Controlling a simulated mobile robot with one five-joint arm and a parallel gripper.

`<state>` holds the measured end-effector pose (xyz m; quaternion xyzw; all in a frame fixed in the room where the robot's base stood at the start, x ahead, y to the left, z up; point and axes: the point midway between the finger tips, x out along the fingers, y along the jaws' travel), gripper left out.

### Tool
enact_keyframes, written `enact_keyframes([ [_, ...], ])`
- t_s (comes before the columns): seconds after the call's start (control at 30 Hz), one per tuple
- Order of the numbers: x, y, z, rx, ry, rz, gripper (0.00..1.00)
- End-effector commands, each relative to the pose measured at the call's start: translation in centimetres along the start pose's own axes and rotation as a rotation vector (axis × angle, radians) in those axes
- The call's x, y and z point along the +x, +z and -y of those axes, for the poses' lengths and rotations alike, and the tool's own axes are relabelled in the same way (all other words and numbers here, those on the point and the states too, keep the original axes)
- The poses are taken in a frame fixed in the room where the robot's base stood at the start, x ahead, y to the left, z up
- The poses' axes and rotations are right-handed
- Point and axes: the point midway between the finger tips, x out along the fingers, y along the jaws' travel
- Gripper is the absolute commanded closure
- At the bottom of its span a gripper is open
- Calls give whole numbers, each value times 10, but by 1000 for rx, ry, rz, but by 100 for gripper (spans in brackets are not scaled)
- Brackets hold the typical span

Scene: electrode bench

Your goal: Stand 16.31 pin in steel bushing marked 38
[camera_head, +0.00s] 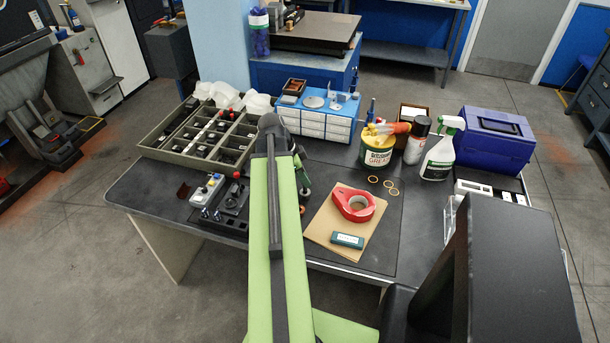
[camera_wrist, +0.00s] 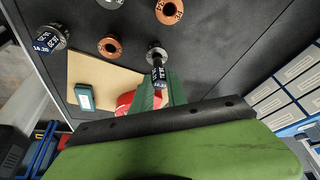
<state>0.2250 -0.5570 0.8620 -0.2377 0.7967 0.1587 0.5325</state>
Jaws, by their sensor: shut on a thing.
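My gripper (camera_wrist: 160,92) shows in the wrist view, its green fingers closed around the lower part of a dark-labelled pin (camera_wrist: 158,74). The pin's far end meets a steel ring (camera_wrist: 156,52); I cannot tell whether it sits inside it or is only above it. A second labelled pin (camera_wrist: 44,42), reading about 16.30, stands at a steel bushing at the left. Two copper bushings (camera_wrist: 110,46) and (camera_wrist: 169,10) and a part-cut steel bushing (camera_wrist: 108,2) lie on the dark mat. The marking 38 is not readable. In the head view my arm mostly hides this area.
A compartment tray (camera_head: 178,152) and blue drawer unit (camera_head: 318,118) stand behind. A grease tub (camera_head: 376,148) and spray bottle (camera_head: 439,157) stand to the right.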

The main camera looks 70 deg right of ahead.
Motion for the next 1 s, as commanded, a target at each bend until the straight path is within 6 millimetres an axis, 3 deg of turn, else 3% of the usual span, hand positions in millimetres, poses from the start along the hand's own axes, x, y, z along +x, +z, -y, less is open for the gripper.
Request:
enact_keyframes([
  [1.0, 14, 7, 0, -1, 0, 0, 100],
])
